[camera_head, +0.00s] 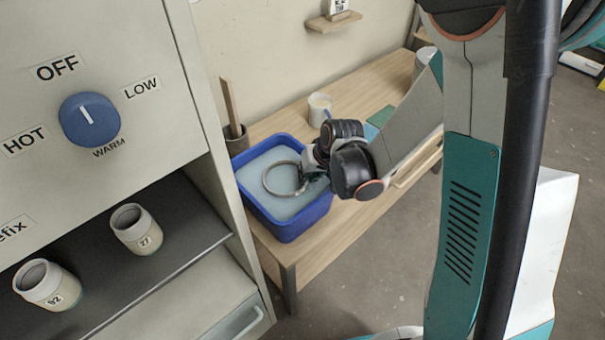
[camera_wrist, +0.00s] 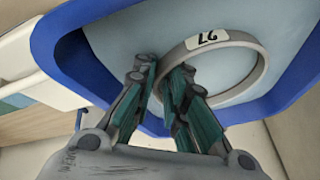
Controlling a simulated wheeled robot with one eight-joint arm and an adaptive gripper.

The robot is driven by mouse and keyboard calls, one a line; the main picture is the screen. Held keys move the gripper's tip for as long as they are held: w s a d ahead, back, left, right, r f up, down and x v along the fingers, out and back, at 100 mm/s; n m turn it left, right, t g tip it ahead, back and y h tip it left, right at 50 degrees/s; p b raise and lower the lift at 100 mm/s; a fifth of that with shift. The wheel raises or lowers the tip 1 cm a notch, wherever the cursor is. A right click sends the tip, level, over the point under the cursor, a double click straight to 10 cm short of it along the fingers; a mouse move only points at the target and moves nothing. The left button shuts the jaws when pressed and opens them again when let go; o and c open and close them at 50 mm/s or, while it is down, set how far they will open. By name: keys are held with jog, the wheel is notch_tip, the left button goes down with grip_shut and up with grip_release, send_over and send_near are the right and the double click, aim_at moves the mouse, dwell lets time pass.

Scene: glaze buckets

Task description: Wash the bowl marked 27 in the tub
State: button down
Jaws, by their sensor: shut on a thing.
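The blue tub (camera_head: 291,231) stands on the wooden table and holds pale, bluish liquid. A grey bowl (camera_head: 268,187) is in it, and only its ring-shaped rim shows clearly. The bowl's lower part is hidden. In the wrist view the bowl (camera_wrist: 258,72) has a white number tag (camera_wrist: 207,40), seen upside down; I cannot tell for sure whether it reads 27. My gripper (camera_head: 306,180) reaches in over the tub's right side. Its fingers (camera_wrist: 167,72) are shut on the bowl's near rim.
Two pale cups stand on the dark shelf at left, one tagged 27 (camera_head: 137,231), the other (camera_head: 48,287) apparently 92. A blue knob (camera_head: 90,119) points near OFF. A grey pot (camera_head: 236,140) with a wooden stick and a white mug (camera_head: 319,111) stand behind the tub.

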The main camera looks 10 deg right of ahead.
dwell(0.3)
jog(key=shift+a, duration=1.05)
jog(key=shift+d, duration=0.15)
jog(key=shift+d, duration=1)
jog(key=shift+a, duration=1.2)
jog(key=shift+d, duration=0.15)
jog(key=shift+d, duration=1.1)
jog(key=shift+a, duration=0.15)
